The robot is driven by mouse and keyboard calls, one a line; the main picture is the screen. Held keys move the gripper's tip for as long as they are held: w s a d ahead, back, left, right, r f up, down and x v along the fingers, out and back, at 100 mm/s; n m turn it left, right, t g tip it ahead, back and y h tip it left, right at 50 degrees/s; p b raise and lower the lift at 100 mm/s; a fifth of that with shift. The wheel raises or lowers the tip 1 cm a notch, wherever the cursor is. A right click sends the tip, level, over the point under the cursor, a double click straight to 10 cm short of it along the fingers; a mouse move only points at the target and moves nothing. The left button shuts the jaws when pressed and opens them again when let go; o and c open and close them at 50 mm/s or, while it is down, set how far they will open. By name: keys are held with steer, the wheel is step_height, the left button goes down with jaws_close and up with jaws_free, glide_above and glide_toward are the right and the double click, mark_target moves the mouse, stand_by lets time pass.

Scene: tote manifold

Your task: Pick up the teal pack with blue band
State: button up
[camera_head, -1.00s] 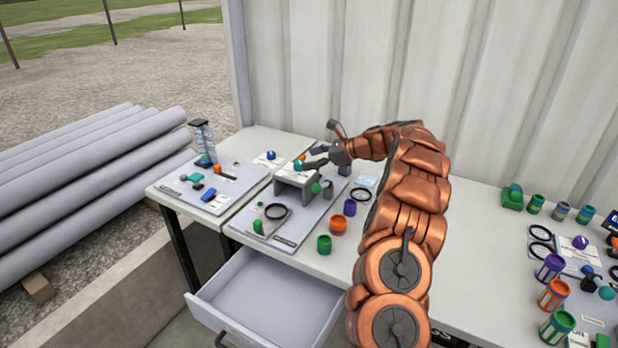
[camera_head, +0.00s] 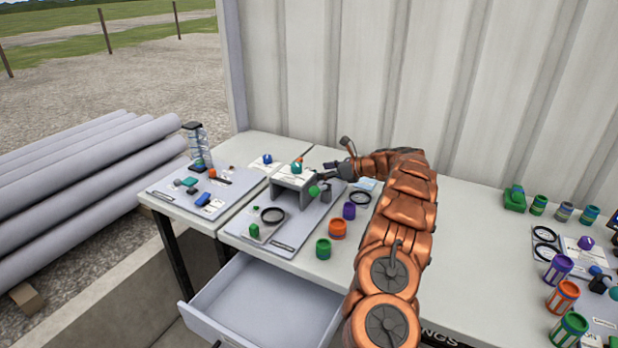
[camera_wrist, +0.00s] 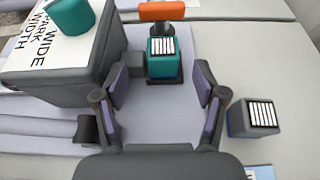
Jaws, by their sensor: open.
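A teal block-like pack (camera_wrist: 164,66) with a striped white top stands upright in the wrist view, beyond and between my open fingertips. A blue band on it is not clear. It stands beside a grey bracket, which hides it in the head view. My gripper (camera_wrist: 160,92) is open and empty, with the pack ahead of its fingers and not touched. In the head view my gripper (camera_head: 322,181) is low behind the right end of the bracket. A grey pack (camera_wrist: 254,117) with a similar striped top stands right of my right finger.
The grey bracket (camera_wrist: 60,88) carries a label and a teal cylinder (camera_wrist: 71,16), close to my left finger. Orange (camera_head: 337,229), purple (camera_head: 349,210) and green (camera_head: 323,248) cups stand in front. An open drawer (camera_head: 262,300) juts below.

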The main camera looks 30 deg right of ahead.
mark_target(312, 170)
steer(key=shift+r+p+x, duration=0.15)
steer(key=shift+p+x, duration=0.15)
steer(key=shift+x, duration=0.9)
steer(key=shift+r+p+x, duration=0.1)
steer(key=shift+p+x, duration=0.15)
steer(key=shift+x, duration=0.95)
steer(key=shift+w+d, duration=0.1)
steer(key=shift+w, duration=0.1)
steer(key=c, duration=1.3)
